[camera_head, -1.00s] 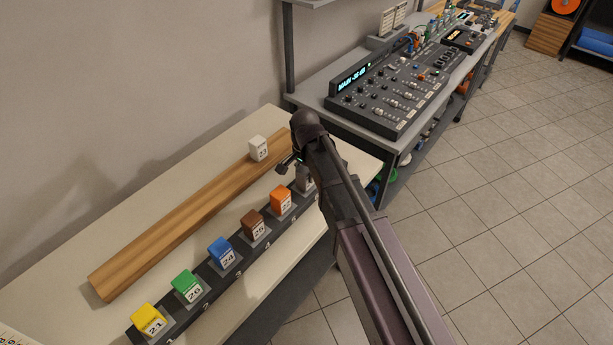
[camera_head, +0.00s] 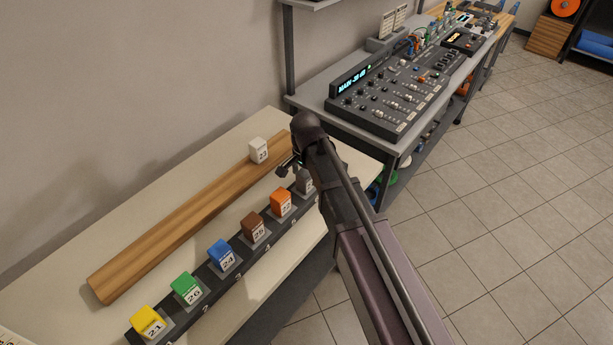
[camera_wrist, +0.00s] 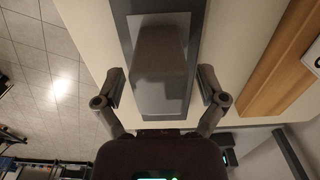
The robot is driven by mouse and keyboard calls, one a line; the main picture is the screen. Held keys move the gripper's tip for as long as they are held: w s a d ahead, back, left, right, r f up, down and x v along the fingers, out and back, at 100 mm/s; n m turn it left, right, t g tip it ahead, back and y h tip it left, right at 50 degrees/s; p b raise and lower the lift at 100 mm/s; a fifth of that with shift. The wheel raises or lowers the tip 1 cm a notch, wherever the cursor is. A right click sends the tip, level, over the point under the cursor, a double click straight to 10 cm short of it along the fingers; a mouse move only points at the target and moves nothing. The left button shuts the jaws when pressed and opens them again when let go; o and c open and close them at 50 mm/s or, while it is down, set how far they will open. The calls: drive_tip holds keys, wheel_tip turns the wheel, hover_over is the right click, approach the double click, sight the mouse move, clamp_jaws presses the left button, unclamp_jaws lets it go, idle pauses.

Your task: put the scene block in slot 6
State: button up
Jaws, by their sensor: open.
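A dark rail (camera_head: 213,283) on the pale table carries a row of numbered slots with coloured blocks in them. A grey block (camera_head: 305,182) stands at the rail's far end, partly hidden by my arm. In the wrist view the grey block (camera_wrist: 162,52) shows on a lighter slot plate (camera_wrist: 160,98), between my fingers and apart from both. My gripper (camera_wrist: 161,86) is open and empty; its fingers (camera_head: 288,167) also show in the head view just behind the grey block. I cannot tell which block is the scene block.
Yellow (camera_head: 148,320), green (camera_head: 186,286), blue (camera_head: 220,253), brown (camera_head: 253,225) and orange (camera_head: 281,202) blocks stand along the rail. A white block (camera_head: 258,150) sits on a wooden plank (camera_head: 180,225) behind it. A mixing console (camera_head: 400,92) stands on the desk beyond.

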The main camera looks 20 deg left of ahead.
sight(306, 172)
drive_tip(key=shift+r, duration=0.2)
wheel_tip(306, 172, up, 12)
drive_tip(key=p, duration=1.2)
idle(0.9)
drive_tip(key=s+d+n, duration=0.2)
drive_tip(key=d, duration=1.6)
drive_tip(key=s+d+n, duration=0.2)
drive_tip(key=s+d, duration=0.1)
drive_tip(key=d, duration=1.6)
drive_tip(key=shift+s, duration=0.3)
